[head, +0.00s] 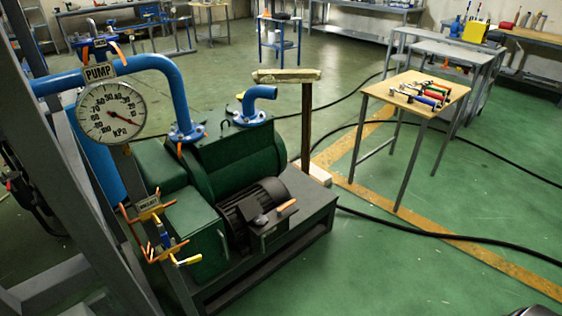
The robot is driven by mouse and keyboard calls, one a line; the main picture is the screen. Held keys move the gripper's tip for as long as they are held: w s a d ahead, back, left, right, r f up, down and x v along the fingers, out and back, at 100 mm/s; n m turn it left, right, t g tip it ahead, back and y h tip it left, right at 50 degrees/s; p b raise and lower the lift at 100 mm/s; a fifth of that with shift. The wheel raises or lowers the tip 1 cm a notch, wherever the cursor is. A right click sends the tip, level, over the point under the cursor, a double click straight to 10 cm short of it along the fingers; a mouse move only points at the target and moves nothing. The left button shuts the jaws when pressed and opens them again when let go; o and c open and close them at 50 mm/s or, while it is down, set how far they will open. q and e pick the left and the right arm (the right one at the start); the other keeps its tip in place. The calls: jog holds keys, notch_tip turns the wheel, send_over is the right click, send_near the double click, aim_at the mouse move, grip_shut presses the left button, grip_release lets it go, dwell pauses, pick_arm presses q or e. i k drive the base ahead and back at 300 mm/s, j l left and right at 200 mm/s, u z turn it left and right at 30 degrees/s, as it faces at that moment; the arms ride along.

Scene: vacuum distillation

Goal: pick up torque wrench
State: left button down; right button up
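Several hand tools with blue, red, green and dark handles and metal heads (422,98) lie side by side on a small wooden-topped table (378,90) at the right of the head view. They are too small for me to tell which one is the torque wrench. Neither of my grippers shows in the view. A dark rounded piece at the bottom right edge is too cut off to identify.
A green pump (235,160) with blue pipes and a "PUMP" kPa gauge (111,112) fills the left and middle. A post with a wooden crosspiece (286,76) stands beside it. Black hoses (420,233) cross the green floor. Open floor lies before the table.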

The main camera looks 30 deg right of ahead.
aim_at(402, 85)
jog(key=z, duration=1.75)
jog(key=i+l+z, duration=0.1)
jog(key=i+z, duration=0.35)
jog(key=i, duration=1.55)
